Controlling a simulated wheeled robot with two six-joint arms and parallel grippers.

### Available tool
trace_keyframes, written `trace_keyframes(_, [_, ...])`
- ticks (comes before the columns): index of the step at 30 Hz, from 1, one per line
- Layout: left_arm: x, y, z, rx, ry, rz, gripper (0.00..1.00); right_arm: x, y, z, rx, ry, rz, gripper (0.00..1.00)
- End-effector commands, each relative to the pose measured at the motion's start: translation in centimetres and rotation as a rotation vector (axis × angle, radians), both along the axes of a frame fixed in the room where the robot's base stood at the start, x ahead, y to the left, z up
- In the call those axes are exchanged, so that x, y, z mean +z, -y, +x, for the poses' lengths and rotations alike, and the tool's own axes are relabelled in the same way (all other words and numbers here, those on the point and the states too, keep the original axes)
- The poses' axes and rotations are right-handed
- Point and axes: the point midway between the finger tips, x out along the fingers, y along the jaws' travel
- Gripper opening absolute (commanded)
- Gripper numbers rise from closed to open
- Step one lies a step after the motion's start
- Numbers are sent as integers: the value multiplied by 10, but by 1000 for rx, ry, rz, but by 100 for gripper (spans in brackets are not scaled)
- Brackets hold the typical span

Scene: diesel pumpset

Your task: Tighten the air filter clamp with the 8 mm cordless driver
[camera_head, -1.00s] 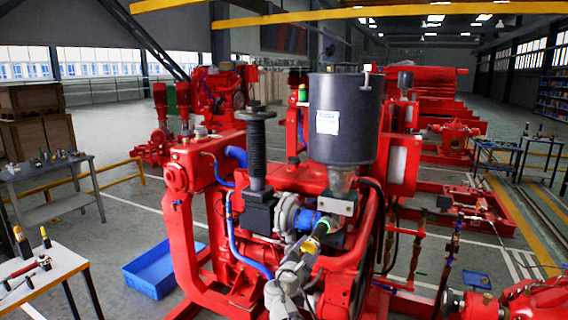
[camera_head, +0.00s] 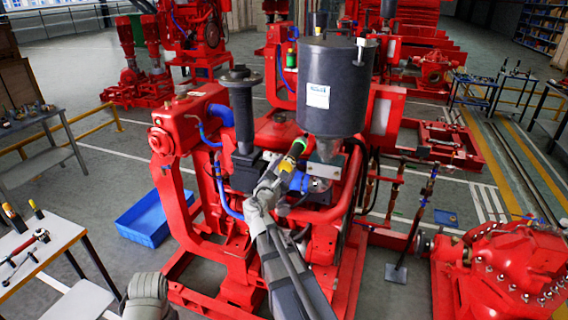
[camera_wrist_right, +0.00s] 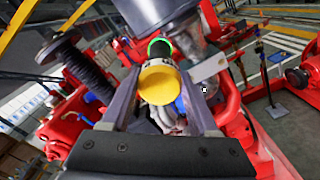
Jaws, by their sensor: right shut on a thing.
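The air filter is a large dark cylinder (camera_head: 337,90) with a white label, upright on top of the red engine. It also fills the top of the right wrist view (camera_wrist_right: 150,10). My right gripper (camera_head: 279,172) is shut on the cordless driver (camera_head: 290,160), a yellow and black body with a green ring. In the right wrist view the driver's yellow end (camera_wrist_right: 160,82) sits between the fingers. The driver's far end is close below the filter's lower left edge; contact cannot be told. The clamp is not distinguishable. My left gripper is out of view; only a grey arm part shows bottom left.
A blue hose (camera_head: 300,182) lies just below the driver. A black ribbed stack (camera_head: 242,110) stands left of the filter. A side table (camera_head: 52,236) with tools is at left, and a blue bin (camera_head: 146,218) is on the floor. Red pump parts (camera_head: 515,265) are at right.

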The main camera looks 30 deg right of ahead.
Motion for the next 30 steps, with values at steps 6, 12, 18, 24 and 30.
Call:
trace_keyframes(6, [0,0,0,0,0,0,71,1,1,1,0,0,-3,0])
trace_keyframes(12, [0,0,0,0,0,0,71,1,9,8,-2,0,-3,0])
trace_keyframes(18, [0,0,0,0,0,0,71,1,21,20,-2,0,-3,0])
trace_keyframes(24, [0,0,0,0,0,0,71,1,33,28,-2,0,-3,0])
trace_keyframes(30, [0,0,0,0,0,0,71,1,35,30,0,0,-3,0])
